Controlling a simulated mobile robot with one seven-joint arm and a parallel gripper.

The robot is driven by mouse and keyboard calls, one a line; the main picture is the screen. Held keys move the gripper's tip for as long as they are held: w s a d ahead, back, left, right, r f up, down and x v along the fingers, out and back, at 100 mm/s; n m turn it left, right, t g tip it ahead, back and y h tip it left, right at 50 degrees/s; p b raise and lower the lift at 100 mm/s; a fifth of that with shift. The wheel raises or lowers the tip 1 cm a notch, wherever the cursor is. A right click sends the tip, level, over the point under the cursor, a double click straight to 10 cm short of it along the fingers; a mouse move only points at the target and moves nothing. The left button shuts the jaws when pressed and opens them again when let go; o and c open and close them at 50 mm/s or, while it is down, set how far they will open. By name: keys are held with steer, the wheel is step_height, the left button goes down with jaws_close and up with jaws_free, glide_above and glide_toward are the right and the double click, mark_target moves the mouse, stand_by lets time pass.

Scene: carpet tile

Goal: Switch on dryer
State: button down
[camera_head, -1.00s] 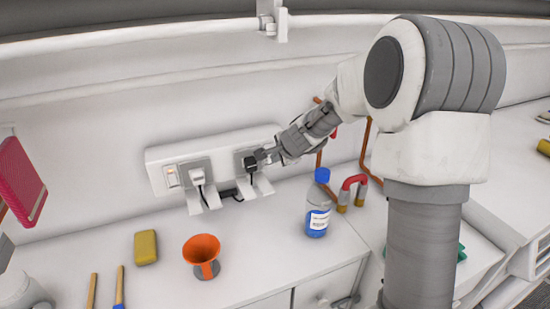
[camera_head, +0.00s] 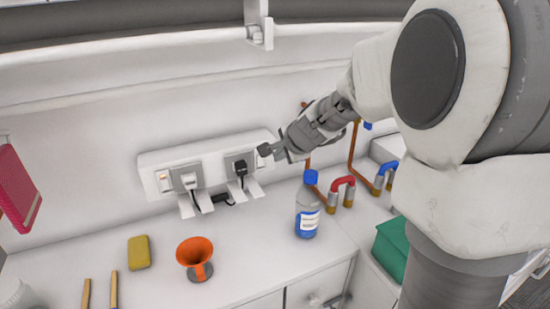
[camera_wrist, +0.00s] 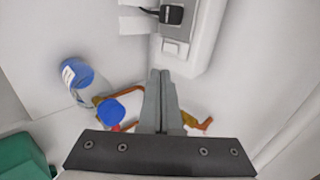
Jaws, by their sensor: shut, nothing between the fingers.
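A white wall socket panel (camera_head: 212,166) holds a white plug (camera_head: 189,181) on the left and a black plug (camera_head: 240,168) on the right. A rocker switch with an orange mark (camera_head: 164,181) sits at its left end. In the wrist view, a light switch (camera_wrist: 174,48) sits beside the black plug (camera_wrist: 173,14) on the panel (camera_wrist: 205,45). My gripper (camera_head: 265,150) is shut and empty at the panel's right end. In the wrist view my gripper (camera_wrist: 160,74) points toward that switch, its tips just below it; I cannot tell whether they touch. I cannot identify a dryer.
A blue-capped bottle (camera_head: 307,212) and copper pipes with a red bend (camera_head: 343,184) stand below my arm. A green box (camera_head: 390,250) is at right.

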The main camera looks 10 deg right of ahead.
steer(key=shift+s+r, duration=0.3)
steer(key=m, duration=0.6)
steer(key=m+g+p, duration=0.1)
steer(key=m, duration=0.5)
steer(key=f+m+p, duration=0.1)
steer(key=m, duration=0.5)
steer(key=shift+w+f, duration=0.1)
steer(key=shift+w, duration=0.2)
steer(key=shift+f, duration=0.1)
